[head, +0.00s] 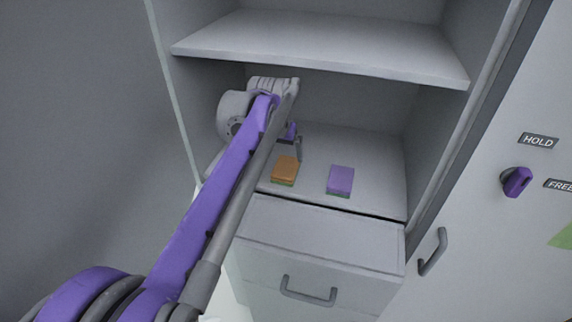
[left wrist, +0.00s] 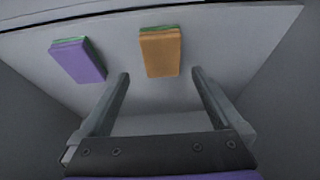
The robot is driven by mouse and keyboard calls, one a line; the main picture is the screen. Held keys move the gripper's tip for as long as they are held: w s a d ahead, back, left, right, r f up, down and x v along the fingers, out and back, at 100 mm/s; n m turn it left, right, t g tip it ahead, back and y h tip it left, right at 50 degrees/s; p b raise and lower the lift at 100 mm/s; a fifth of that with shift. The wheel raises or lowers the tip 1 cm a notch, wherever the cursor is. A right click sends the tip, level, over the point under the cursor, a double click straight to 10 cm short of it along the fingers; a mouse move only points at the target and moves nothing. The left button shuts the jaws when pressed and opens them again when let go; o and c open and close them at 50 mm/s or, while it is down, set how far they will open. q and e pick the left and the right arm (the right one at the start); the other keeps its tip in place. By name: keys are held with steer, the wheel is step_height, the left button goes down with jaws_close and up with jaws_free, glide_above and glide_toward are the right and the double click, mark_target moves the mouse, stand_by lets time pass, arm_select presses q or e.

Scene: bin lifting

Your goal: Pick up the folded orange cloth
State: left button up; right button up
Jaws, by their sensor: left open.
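The folded orange cloth (head: 286,168) looks like a small block with a green layer along one edge. It lies on the cabinet's lower shelf, left of a purple block of the same kind. My left gripper (head: 297,146) is just behind the cloth in the head view, partly hidden by its own arm. In the left wrist view my left gripper (left wrist: 160,74) is open and empty. The cloth (left wrist: 160,52) lies just beyond its fingertips, lined up with the gap between them. My right gripper is out of view.
The purple block (head: 340,180) lies to the right on the same shelf (head: 375,165). An upper shelf (head: 320,45) and the side walls close in around my left arm. A closed drawer (head: 310,270) is below. A door with a purple knob (head: 517,181) is at right.

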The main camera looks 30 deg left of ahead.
mark_target(285, 169)
arm_select(q)
steer(key=x, duration=0.3)
steer(key=shift+s+d+f, duration=0.1)
steer(key=shift+s+f, duration=0.05)
steer(key=shift+s, duration=0.05)
steer(key=x, duration=0.5)
steer(key=shift+w+a+f, duration=0.2)
steer(key=shift+f, duration=0.05)
steer(key=c, duration=1.1)
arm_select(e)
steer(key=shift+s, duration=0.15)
arm_select(q)
steer(key=shift+r, duration=0.15)
steer(key=shift+r, duration=0.65)
steer(key=shift+v, duration=1.1)
steer(key=s+d, duration=0.1)
steer(key=s, duration=0.4)
steer(key=s+d+b, duration=0.1)
steer(key=s, duration=0.5)
steer(key=s+d, duration=0.2)
steer(key=s, duration=0.3)
steer(key=shift+s+b, duration=0.35)
steer(key=shift+s, duration=0.05)
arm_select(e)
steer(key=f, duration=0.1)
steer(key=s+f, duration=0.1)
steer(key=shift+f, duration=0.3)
